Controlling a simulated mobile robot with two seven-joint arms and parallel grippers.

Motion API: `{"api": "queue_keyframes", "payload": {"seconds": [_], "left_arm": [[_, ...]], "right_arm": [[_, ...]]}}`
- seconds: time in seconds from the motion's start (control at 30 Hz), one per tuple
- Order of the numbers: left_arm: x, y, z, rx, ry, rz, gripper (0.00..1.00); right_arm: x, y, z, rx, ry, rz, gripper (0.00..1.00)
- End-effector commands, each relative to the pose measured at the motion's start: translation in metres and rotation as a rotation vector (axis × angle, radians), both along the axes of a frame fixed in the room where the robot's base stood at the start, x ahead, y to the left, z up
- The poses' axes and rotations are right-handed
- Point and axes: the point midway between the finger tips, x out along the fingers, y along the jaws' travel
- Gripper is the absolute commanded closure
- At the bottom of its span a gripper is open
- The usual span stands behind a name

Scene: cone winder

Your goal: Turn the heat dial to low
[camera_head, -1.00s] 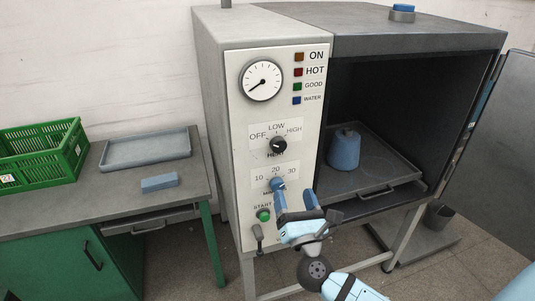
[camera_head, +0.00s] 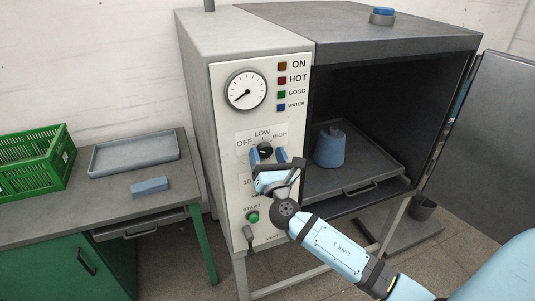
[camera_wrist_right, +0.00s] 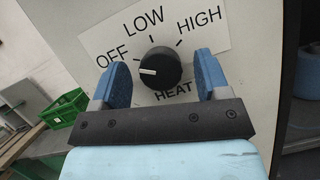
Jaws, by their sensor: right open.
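The heat dial (camera_head: 264,150) is a black round knob on the oven's pale front panel, below the labels OFF, LOW and HIGH. In the right wrist view the heat dial (camera_wrist_right: 160,68) shows a white pointer mark on its left side, pointing left toward the OFF side. My right gripper (camera_head: 268,157) is open, with one blue finger on each side of the dial. In the wrist view the gripper (camera_wrist_right: 163,78) shows gaps between both fingers and the knob. Whether the fingertips reach past the knob's face is unclear. My left gripper is not in view.
A gauge (camera_head: 247,90) and indicator lamps sit above the dial. The green START button (camera_head: 253,217) is below; my gripper covers much of the time dial. A green crate (camera_head: 38,160) is at left.

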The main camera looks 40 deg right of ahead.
Motion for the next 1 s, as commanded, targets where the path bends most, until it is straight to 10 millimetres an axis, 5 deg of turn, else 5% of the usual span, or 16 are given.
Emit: {"api": "queue_keyframes", "payload": {"seconds": [0.17,0.4,1.0], "left_arm": [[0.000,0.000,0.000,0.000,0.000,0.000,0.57],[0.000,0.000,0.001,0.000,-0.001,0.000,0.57],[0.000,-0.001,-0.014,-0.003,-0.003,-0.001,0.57]], "right_arm": [[0.000,0.000,0.000,0.000,0.000,0.000,0.31],[0.000,0.000,0.000,0.000,0.000,0.000,0.80],[0.000,0.001,-0.002,0.200,-0.050,-0.002,0.80]]}}
